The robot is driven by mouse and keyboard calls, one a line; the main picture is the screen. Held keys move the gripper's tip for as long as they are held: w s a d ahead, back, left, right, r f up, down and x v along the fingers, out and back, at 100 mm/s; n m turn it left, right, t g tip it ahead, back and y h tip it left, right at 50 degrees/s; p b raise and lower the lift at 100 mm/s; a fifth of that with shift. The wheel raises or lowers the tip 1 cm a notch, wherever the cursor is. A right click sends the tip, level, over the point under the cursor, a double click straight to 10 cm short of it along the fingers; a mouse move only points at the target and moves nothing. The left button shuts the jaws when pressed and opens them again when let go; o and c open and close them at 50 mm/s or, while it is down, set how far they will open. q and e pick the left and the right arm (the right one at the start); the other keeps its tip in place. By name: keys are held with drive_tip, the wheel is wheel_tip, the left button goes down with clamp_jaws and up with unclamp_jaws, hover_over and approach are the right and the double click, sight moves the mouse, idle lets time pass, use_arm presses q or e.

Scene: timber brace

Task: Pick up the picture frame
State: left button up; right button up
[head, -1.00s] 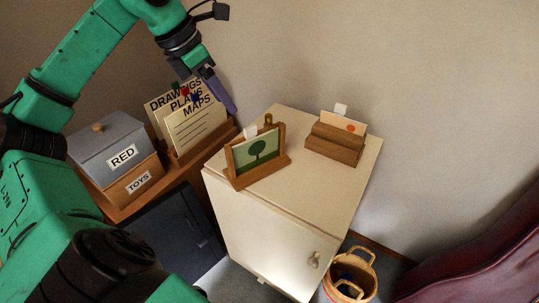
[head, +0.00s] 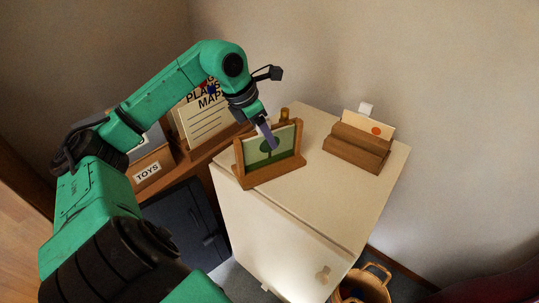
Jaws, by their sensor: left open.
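The picture frame (head: 254,157) is a wooden holder with a tree picture, upright near the left edge of the white cabinet top. My left gripper (head: 268,137) is in the head view, pointing down at the frame's upper part, and its fingers overlap the picture. It is open. I cannot tell whether the fingers touch the frame. The gripper hides part of the frame's top edge. My right gripper is not in view.
A wooden card holder (head: 357,148) stands at the back right of the white cabinet (head: 320,190). A small brass object (head: 284,114) is behind the frame. Folders (head: 205,122) and a TOYS box (head: 150,172) are at left. A basket (head: 364,287) is on the floor.

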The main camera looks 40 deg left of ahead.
sight(269, 150)
use_arm(q)
drive_tip(key=x, duration=0.3)
clamp_jaws()
drive_tip(key=shift+r, duration=0.1)
idle(1.2)
